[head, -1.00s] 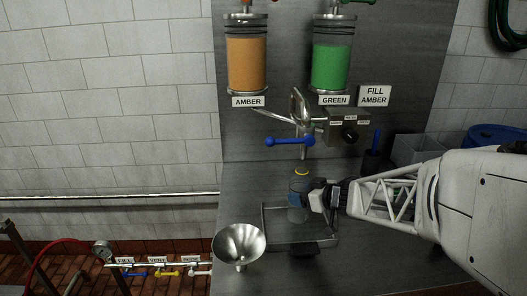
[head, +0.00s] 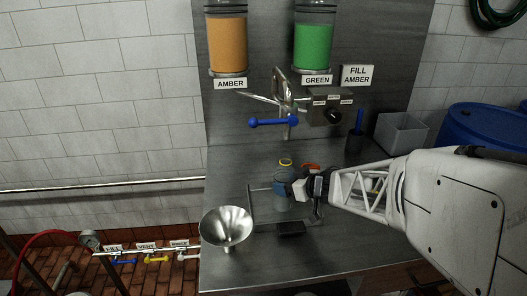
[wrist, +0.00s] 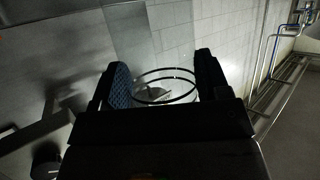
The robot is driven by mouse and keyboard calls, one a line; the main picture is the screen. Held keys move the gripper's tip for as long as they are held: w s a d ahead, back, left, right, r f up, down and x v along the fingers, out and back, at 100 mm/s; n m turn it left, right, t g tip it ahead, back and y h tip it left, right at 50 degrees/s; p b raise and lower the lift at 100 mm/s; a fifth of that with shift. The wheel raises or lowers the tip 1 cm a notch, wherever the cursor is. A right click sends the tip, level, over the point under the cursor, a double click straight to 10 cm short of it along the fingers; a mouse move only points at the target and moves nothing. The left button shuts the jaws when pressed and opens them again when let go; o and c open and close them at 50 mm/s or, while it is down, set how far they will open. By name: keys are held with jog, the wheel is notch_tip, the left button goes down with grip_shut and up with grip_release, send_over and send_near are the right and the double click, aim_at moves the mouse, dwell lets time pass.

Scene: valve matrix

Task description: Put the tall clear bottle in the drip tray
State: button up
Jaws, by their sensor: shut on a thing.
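The tall clear bottle (head: 283,196) stands upright, or nearly so, over the drip tray (head: 249,207) in the head view. I cannot tell whether its base touches the tray. My gripper (head: 293,189) comes in from the right and is shut on the bottle's side. In the wrist view the bottle's clear round outline with dark rings (wrist: 165,88) lies between the two fingers of my gripper (wrist: 163,85). The tray is a shallow dark frame on the steel bench, partly hidden by the bottle and my gripper.
A steel funnel (head: 226,228) stands left of the tray. Above are a blue-handled tap (head: 273,122), the amber tank (head: 228,45) and the green tank (head: 314,47).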

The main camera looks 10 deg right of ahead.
jog(key=shift+f, duration=0.2)
jog(key=o, duration=1.1)
jog(key=shift+f, duration=0.2)
jog(key=shift+c, duration=0.2)
jog(key=shift+r, duration=0.1)
jog(key=shift+r, duration=0.15)
jog(key=v, duration=1.2)
jog(key=shift+r, duration=0.2)
jog(key=shift+a+r, duration=0.1)
